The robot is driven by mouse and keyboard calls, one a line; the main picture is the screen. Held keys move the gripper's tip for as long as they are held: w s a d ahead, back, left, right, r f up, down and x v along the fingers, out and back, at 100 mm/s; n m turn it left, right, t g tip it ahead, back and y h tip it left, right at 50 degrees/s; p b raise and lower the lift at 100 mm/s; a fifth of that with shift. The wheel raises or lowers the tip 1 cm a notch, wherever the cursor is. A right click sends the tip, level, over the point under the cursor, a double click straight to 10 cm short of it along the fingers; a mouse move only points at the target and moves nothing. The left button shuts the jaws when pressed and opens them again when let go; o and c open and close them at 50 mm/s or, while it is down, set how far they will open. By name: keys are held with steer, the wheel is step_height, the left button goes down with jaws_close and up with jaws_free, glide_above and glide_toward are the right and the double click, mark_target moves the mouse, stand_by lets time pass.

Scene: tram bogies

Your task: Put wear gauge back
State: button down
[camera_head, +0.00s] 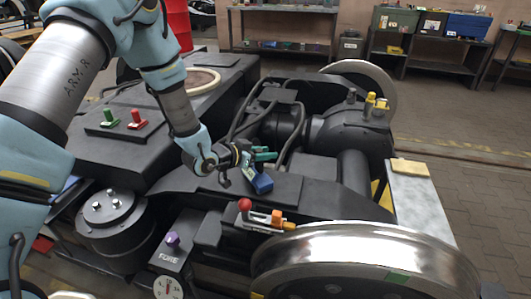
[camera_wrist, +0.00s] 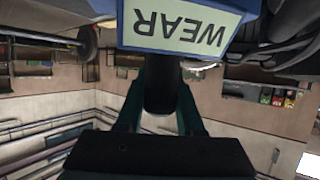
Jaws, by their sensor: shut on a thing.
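The wear gauge is a blue block with a pale label reading WEAR, upside down in the wrist view (camera_wrist: 188,28). It also shows in the head view (camera_head: 260,182), over a flat dark surface of the bogie frame. My gripper (camera_head: 258,160) has its teal fingers shut on the gauge; in the wrist view the fingers (camera_wrist: 160,105) close around a black, handle-like part below the label. I cannot tell whether the gauge touches the surface under it. The far side of the gauge is hidden.
A red-knobbed lever with an orange block (camera_head: 264,218) stands just in front, by a shiny wheel (camera_head: 365,262). Hoses and a motor housing (camera_head: 350,128) lie behind. Green and red levers (camera_head: 124,119) sit on the left. A pale plate (camera_head: 418,200) is at right; shelves stand behind.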

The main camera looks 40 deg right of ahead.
steer(key=shift+f, duration=0.2)
steer(key=shift+c, duration=2.3)
jaws_free()
